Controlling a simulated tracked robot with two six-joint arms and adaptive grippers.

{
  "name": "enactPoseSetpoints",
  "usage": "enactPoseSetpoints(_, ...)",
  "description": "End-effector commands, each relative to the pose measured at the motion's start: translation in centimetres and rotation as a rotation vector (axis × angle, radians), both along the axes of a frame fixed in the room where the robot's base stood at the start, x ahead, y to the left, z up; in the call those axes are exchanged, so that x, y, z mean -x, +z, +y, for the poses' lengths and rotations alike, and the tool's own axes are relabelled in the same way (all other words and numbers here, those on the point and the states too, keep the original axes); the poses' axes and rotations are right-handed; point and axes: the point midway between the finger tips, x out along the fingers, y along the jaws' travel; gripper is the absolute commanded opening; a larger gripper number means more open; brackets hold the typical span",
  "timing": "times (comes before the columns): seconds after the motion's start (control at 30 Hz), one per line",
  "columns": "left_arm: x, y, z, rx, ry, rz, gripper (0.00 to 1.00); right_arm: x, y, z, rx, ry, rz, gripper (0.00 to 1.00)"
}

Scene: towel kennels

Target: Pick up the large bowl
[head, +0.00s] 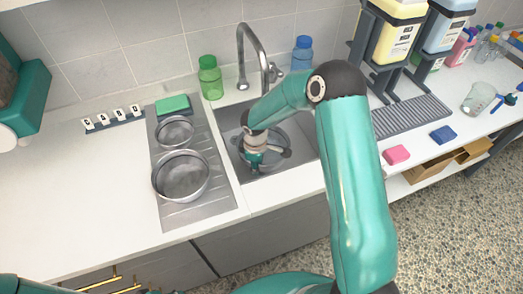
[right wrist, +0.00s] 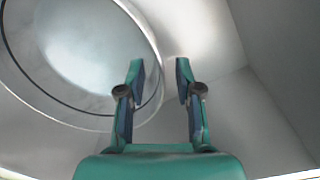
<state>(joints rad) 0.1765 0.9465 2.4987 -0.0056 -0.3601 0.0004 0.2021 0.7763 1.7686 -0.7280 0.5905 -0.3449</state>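A large round metal bowl (head: 275,161) sits in the sink, partly covered by my right arm. In the right wrist view its curved rim and interior (right wrist: 90,55) fill the upper left. My right gripper (head: 256,161) reaches down into the sink at the bowl. In the right wrist view the right gripper (right wrist: 160,75) is open, with its two fingers apart and nothing seen clamped between them. The left finger overlaps the rim in the picture and the right finger is over the sink side. Contact cannot be told. My left gripper is not in view.
Two more metal bowls, one wide (head: 181,196) and one small (head: 174,131), stand on the drainboard (head: 196,212) left of the sink (head: 305,150). A faucet (head: 241,50) rises behind it, beside a green bottle (head: 210,78). The counter at left is mostly clear.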

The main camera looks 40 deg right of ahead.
Motion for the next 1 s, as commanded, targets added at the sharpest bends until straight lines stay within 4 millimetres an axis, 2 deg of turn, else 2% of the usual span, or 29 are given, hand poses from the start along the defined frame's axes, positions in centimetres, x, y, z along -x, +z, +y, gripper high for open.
enactPoseSetpoints(0.13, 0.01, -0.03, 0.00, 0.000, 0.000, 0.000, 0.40, -0.01, 0.00, -0.01, 0.000, 0.000, 0.000, 0.34)
enactPoseSetpoints(0.33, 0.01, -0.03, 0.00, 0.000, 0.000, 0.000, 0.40, -0.01, 0.02, -0.01, 0.000, 0.000, 0.000, 0.01)
enactPoseSetpoints(0.83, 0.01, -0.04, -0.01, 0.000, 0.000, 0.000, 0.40, -0.05, 0.10, 0.02, 0.001, 0.001, -0.001, 0.00)
enactPoseSetpoints(1.0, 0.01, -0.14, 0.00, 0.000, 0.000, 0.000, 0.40, -0.07, 0.67, 0.01, 0.001, 0.001, -0.001, 0.00)
